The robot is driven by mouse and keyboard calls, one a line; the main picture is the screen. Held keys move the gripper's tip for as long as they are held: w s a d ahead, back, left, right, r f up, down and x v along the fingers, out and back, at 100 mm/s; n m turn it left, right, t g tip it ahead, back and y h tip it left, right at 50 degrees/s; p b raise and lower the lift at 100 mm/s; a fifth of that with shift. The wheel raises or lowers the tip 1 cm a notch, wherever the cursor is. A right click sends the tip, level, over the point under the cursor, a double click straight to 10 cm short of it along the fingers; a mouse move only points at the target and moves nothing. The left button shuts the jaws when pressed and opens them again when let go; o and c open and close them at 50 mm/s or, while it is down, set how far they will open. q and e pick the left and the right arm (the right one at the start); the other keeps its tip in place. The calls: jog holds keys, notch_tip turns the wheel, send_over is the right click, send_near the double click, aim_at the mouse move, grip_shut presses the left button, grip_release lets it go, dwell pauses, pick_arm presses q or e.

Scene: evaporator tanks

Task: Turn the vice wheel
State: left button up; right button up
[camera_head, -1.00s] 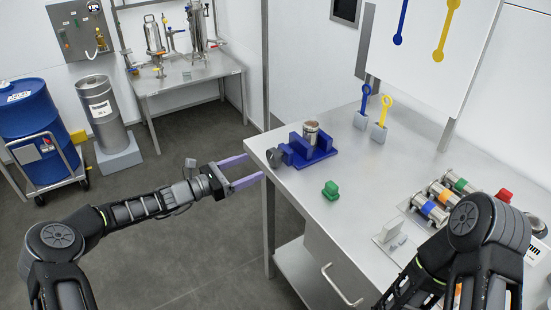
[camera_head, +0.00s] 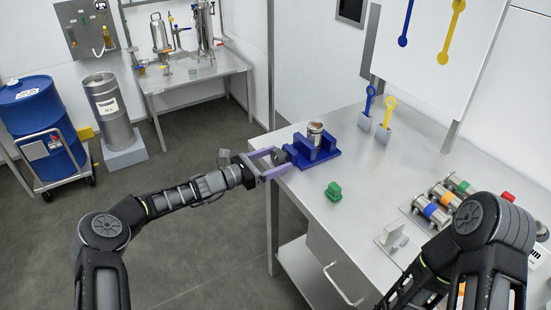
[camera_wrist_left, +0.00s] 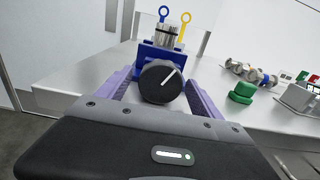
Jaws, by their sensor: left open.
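The blue vice (camera_head: 314,153) stands at the left edge of the steel table and holds a metal cylinder (camera_head: 316,134) between its jaws. Its dark round wheel (camera_wrist_left: 161,82) with a white line shows in the left wrist view, facing my gripper. In the head view the wheel (camera_head: 279,157) is at the vice's left side. My left gripper (camera_head: 278,163) is open, with its purple fingers on either side of the wheel. I cannot tell whether they touch it. My right arm (camera_head: 480,230) shows at the lower right, but its gripper is out of view.
A green block (camera_head: 333,191) lies on the table (camera_head: 350,230) in front of the vice. Blue and yellow tools stand in small holders (camera_head: 383,134) behind it. Several banded cylinders (camera_head: 432,210) are at the right.

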pick_arm(q)
jog(key=shift+c, duration=0.6)
jog(key=c, duration=1.3)
jog(key=m+b, duration=0.1)
jog(key=b, duration=0.1)
jog(key=m+b, duration=0.1)
jog(key=b, duration=0.1)
jog(key=shift+f, duration=0.35)
jog(key=shift+r+m+b, duration=0.1)
jog(key=shift+m+b, duration=0.2)
jog(key=shift+b, duration=0.05)
jog(key=shift+r, duration=0.2)
jog(key=o, duration=1.4)
